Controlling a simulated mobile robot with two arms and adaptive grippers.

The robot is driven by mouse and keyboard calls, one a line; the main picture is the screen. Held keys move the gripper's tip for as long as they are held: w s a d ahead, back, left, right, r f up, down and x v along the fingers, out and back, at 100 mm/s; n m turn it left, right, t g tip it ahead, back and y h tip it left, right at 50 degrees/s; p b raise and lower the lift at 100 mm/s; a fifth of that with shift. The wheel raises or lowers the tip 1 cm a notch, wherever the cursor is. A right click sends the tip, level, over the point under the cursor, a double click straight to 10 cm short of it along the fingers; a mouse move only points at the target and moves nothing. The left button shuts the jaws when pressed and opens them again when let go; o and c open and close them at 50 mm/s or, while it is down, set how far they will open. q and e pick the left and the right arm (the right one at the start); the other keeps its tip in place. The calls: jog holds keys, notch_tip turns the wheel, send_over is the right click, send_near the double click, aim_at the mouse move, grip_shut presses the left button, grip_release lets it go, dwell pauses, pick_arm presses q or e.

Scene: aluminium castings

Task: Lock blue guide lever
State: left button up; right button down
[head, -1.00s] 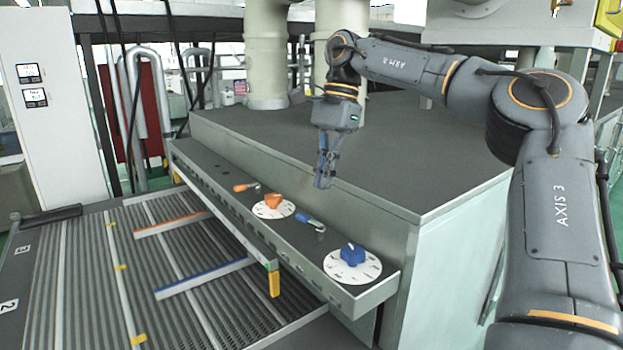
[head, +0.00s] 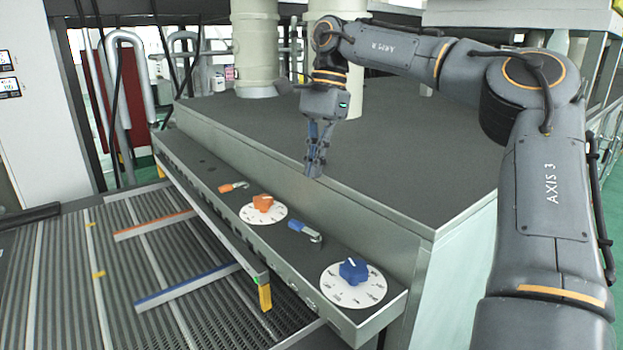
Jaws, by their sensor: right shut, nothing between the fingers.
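The blue guide lever (head: 304,230) lies on the grey control ledge, between the orange knob and the blue knob. Its blue handle points up and left, and its metal end is at the lower right. My right gripper (head: 315,172) points down, shut and empty, above and behind the blue lever, apart from it. The blue knob (head: 354,270) sits on a white dial at the near right end of the ledge. My left gripper is not in view.
An orange knob (head: 263,203) on a white dial and an orange lever (head: 232,187) sit farther left on the ledge (head: 200,178). A large dark-topped block (head: 400,165) stands behind it. Orange and blue guide bars (head: 187,287) lie over the slatted conveyor.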

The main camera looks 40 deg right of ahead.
jog(key=p+x, duration=0.2)
jog(key=x, duration=0.6)
jog(key=shift+f, duration=0.3)
jog(key=shift+a, duration=0.15)
